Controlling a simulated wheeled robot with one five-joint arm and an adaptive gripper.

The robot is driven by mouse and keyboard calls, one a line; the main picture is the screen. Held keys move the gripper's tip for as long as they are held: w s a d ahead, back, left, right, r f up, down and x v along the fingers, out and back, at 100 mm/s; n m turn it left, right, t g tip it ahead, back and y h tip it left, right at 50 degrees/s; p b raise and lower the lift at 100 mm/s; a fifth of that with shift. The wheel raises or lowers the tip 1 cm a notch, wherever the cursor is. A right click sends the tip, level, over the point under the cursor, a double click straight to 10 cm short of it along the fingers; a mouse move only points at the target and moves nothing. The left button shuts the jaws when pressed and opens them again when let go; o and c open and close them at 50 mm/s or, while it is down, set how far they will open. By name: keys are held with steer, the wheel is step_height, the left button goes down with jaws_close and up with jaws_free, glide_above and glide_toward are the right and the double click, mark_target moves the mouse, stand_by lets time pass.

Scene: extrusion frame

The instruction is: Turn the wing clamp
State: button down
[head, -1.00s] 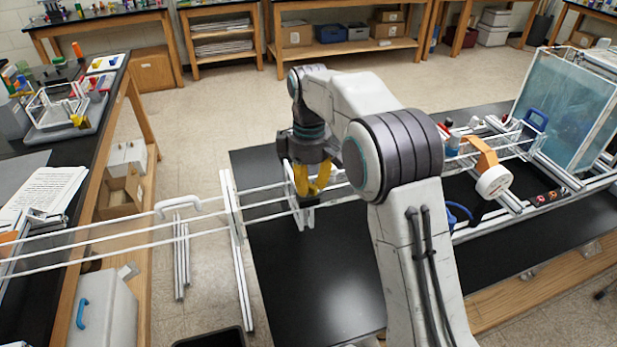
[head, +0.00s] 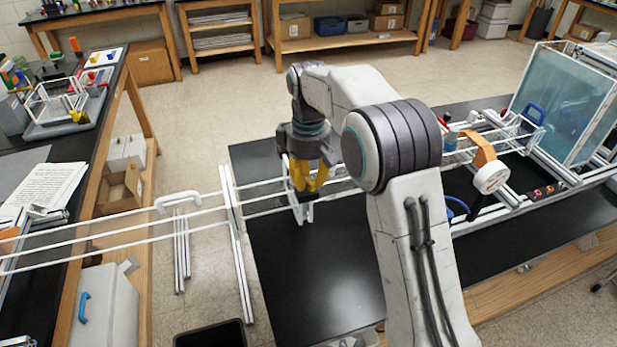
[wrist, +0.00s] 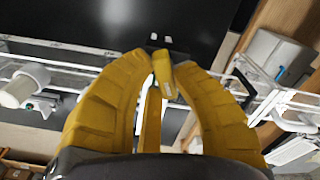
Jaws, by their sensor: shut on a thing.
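My gripper (head: 309,186) has yellow fingers and points down at the white rail frame over the black bench. In the wrist view its fingertips (wrist: 165,62) close around a small yellow piece, which I take to be the wing clamp (wrist: 163,66). The piece sits tilted between the tips, with a pale end toward the right finger. A white upright plate (head: 302,212) of the frame stands just below the fingers in the head view. The fingers and my arm hide most of the clamp in the head view.
Long white rails (head: 120,225) run left from the frame across a floor gap to another bench. A glass-sided tank (head: 570,105) and an orange-and-white fixture (head: 488,165) are at right. The black benchtop (head: 310,275) in front is clear.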

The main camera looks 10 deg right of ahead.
mark_target(308, 178)
steer(key=c, duration=1)
jaws_free()
steer(key=shift+r, duration=0.1)
steer(key=shift+r, duration=5.85)
